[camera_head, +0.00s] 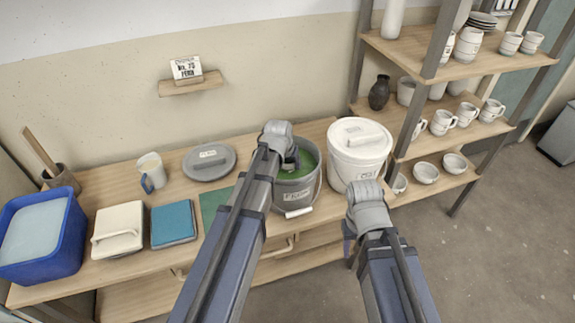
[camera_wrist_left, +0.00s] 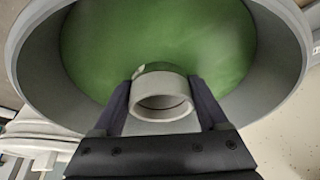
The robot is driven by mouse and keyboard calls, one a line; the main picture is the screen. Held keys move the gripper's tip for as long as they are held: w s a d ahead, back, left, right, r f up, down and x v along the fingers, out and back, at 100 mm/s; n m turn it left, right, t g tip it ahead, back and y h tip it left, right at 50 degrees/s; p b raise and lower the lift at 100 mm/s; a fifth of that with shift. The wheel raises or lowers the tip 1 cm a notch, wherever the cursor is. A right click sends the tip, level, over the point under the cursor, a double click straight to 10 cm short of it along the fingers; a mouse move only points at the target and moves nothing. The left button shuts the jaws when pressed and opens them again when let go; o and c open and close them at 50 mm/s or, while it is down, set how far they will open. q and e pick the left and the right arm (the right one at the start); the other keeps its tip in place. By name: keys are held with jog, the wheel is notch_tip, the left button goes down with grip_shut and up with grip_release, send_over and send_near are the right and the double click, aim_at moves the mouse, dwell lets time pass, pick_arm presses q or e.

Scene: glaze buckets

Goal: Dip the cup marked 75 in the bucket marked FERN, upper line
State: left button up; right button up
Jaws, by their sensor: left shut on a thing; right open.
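The grey bucket (camera_head: 296,193) with a FERN label stands on the table, open, with green glaze (camera_head: 306,160) inside. My left gripper (camera_head: 290,163) reaches down into its mouth. In the left wrist view the left gripper (camera_wrist_left: 163,92) is shut on a pale grey cup (camera_wrist_left: 160,112), with one finger on each side and its round opening towards the camera. The cup is over the green glaze, inside the bucket rim (camera_wrist_left: 285,60); whether it touches the glaze is unclear. Its number is not visible. My right gripper (camera_head: 348,232) is open and empty in front of the table.
A card (camera_head: 186,68) reading No. 75 FERN stands on a wall shelf. A grey lid (camera_head: 209,163), a mug (camera_head: 152,172), a green mat (camera_head: 212,204) and a blue tub (camera_head: 72,245) are left. A lidded white bucket (camera_head: 358,160) stands close right, beside the pottery shelves (camera_head: 420,50).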

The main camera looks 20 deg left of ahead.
pick_arm(q)
jog(key=shift+r+p, duration=2.7)
jog(key=shift+r, duration=0.35)
notch_tip(320, 180, up, 8)
jog(key=p, duration=0.7)
jog(key=shift+f+p, duration=0.2)
jog(key=shift+p, duration=0.1)
